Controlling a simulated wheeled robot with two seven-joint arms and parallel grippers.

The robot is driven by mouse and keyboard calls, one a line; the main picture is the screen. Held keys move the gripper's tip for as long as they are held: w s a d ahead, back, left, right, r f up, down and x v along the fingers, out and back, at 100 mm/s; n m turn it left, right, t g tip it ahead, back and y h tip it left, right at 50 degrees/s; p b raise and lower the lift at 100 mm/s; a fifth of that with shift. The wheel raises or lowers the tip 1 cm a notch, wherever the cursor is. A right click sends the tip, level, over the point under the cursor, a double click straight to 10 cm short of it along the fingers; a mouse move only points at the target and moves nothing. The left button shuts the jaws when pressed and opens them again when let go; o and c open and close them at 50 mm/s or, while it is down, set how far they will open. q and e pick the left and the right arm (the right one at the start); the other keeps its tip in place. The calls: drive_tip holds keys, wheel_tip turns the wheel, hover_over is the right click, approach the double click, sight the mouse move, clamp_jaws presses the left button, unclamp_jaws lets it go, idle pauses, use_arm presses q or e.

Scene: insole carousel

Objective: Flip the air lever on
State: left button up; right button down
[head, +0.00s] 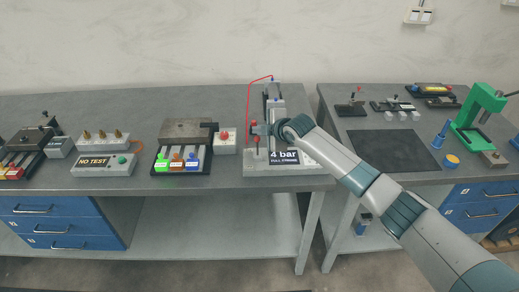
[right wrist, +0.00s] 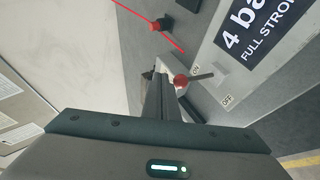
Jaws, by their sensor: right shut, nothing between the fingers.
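The air lever shows in the right wrist view as a thin rod with a red ball knob (right wrist: 180,81), beside small ON and OFF labels on the grey panel of the "4 bar" station (right wrist: 205,85). In the head view its red knob (head: 257,139) is small beside my gripper. My right gripper (head: 262,129) is shut and empty at the left end of that station. In the right wrist view its dark fingers (right wrist: 160,78) are together, just left of the knob; I cannot tell whether they touch it. The lever's exact setting is unclear. My left gripper is out of view.
A red hose (head: 248,100) rises along the station's left side. Left of it stands a white box with a red button (head: 224,135). Further left are a press fixture (head: 186,131) and a NO TEST box (head: 103,165). The right table holds a dark mat (head: 390,150).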

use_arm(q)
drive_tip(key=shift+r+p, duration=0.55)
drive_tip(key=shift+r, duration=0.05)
use_arm(e)
drive_tip(key=shift+r, duration=0.75)
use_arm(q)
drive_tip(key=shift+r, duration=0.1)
use_arm(e)
drive_tip(key=shift+r, duration=0.1)
